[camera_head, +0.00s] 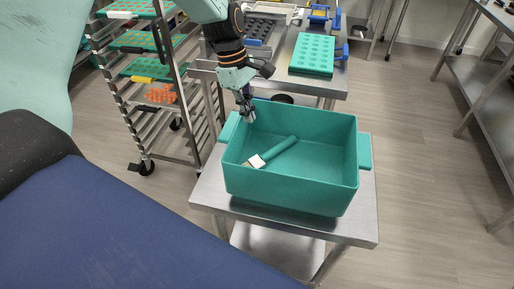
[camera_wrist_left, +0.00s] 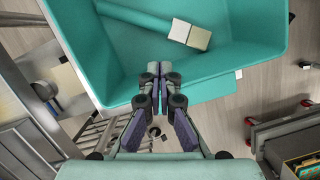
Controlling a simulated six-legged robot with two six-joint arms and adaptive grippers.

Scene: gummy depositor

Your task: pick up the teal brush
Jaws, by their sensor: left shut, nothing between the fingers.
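The teal brush (camera_head: 276,151) lies inside a teal bin (camera_head: 290,187), its pale bristle end toward the front left wall. In the left wrist view the brush (camera_wrist_left: 142,16) shows at the top, with its pale head (camera_wrist_left: 190,34) on the bin floor. My left gripper (camera_head: 247,115) is at the bin's back left corner, near the rim and apart from the brush. In the left wrist view its fingertips (camera_wrist_left: 159,68) are together with nothing between them, over the near edge of the bin (camera_wrist_left: 260,60). My right gripper is not in view.
The bin stands on a small steel table (camera_head: 359,218). A rack with trays (camera_head: 150,85) stands at the left. A bench with a green mould tray (camera_head: 313,53) is behind the bin. Another steel table (camera_head: 481,75) is at the right, with open floor between.

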